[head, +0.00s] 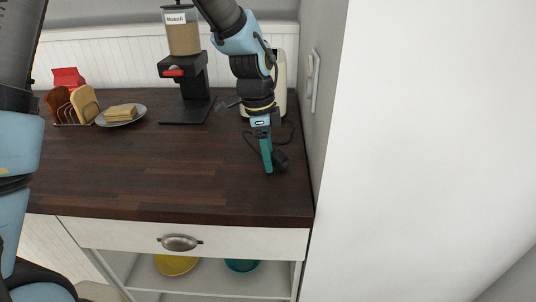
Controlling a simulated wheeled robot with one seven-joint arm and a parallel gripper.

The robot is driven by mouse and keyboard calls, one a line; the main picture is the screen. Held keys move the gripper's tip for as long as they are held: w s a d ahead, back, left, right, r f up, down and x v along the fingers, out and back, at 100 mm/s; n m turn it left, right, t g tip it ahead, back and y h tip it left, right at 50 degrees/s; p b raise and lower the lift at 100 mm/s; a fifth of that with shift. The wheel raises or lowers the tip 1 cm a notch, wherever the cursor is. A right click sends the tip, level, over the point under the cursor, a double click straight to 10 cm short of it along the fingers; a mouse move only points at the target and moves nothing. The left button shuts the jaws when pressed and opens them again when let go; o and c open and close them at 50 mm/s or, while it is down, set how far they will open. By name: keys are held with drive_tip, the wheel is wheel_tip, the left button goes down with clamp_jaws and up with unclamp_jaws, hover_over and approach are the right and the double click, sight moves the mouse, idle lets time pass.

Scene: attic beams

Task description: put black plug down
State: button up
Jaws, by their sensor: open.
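The black plug (281,160) is at the right end of the dark wooden counter, close beside the fingertips of my gripper. Its thin black cord loops around behind the fingers toward the toaster. My gripper (267,168) points down with teal fingers just at the counter surface. It is open, though the gap between the fingers is hard to see from here. The plug seems to rest on the counter, partly hidden by the fingers; I cannot tell if they touch it.
A cream toaster (282,70) stands behind my arm. A wall socket (313,80) is on the right wall. The counter (170,180) is clear at front and middle.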

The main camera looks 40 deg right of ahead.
drive_tip(key=shift+w, duration=0.1)
idle(0.3)
drive_tip(key=shift+r, duration=0.2)
wheel_tip(320, 180, up, 13)
drive_tip(key=a+b, duration=0.1)
drive_tip(key=w+a+f+n, duration=0.2)
drive_tip(key=w+a+n, duration=0.2)
drive_tip(key=a, duration=0.6)
drive_tip(key=w+a+f+n+t, duration=0.1)
drive_tip(key=w+a+f+n, duration=0.2)
drive_tip(key=a+n, duration=0.5)
drive_tip(key=w+a+f+n+t, duration=0.1)
drive_tip(key=w+a+f+n, duration=0.2)
drive_tip(key=a, duration=1)
drive_tip(key=shift+w+a+n+y, duration=0.15)
drive_tip(key=shift+w+n, duration=0.3)
drive_tip(key=shift+n, duration=0.45)
drive_tip(key=shift+w+n+y, duration=0.15)
drive_tip(key=shift+w+n, duration=0.25)
drive_tip(key=shift+n, duration=0.5)
drive_tip(key=s+a+f+n, duration=0.2)
drive_tip(key=s+a+n, duration=0.1)
drive_tip(key=a+n, duration=0.3)
drive_tip(key=a, duration=0.2)
drive_tip(key=shift+a+t, duration=0.3)
drive_tip(key=shift+w+d, duration=0.1)
